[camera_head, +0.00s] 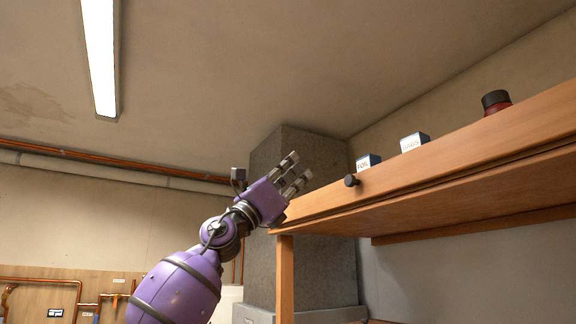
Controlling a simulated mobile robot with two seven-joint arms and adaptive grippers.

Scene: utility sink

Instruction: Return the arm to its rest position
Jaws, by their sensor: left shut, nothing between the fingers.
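My left arm (185,285), purple with dark bands, rises from the bottom of the head view and leans up to the right. My left gripper (302,168) is at its end, shut and empty, with its grey fingers pointing up and right. In the picture it shows beside the left end of the wooden shelf (450,160) and in front of the grey column (300,150). I cannot tell whether the gripper touches the shelf. My right gripper is not in view.
On the shelf stand a box marked FOIL (368,161), another small labelled box (414,142) and a red jar with a dark lid (497,102). A dark knob (351,181) sticks out of the shelf front. Copper pipes (60,281) run along the left wall.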

